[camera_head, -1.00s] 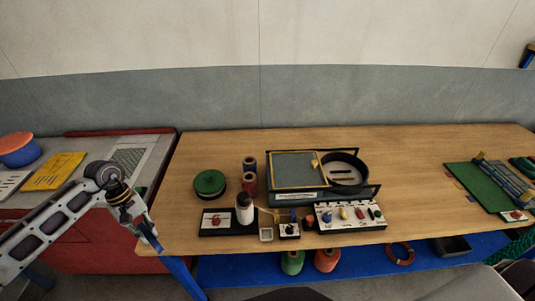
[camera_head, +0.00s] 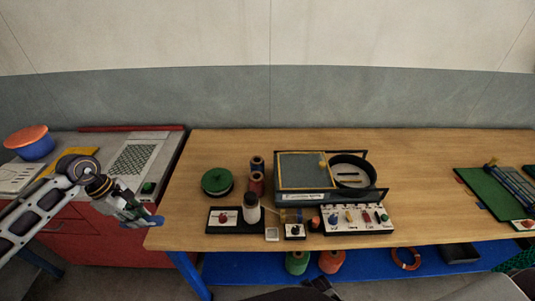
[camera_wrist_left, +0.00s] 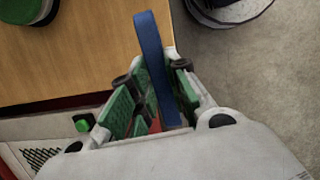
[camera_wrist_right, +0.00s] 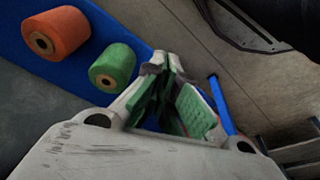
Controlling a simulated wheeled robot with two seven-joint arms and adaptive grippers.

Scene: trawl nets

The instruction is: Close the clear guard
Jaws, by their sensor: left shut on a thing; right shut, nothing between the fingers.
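The clear guard (camera_head: 303,170) looks like a greyish see-through panel in a yellow frame, with a small yellow piece at its right edge. It lies over the left part of a dark machine (camera_head: 300,199) on the wooden table. My left gripper (camera_head: 142,215) is off the table's left front corner, far from the guard. It is shut on a blue strip (camera_wrist_left: 152,60), which sticks out past the fingers. My right gripper (camera_wrist_right: 168,85) is shut and empty, low by the table front.
A control panel (camera_head: 358,220) with several coloured knobs stands before the machine. A white bottle (camera_head: 251,207), green spool (camera_head: 216,182) and small dish (camera_head: 272,233) are left of it. A green mat (camera_head: 487,195) lies at right.

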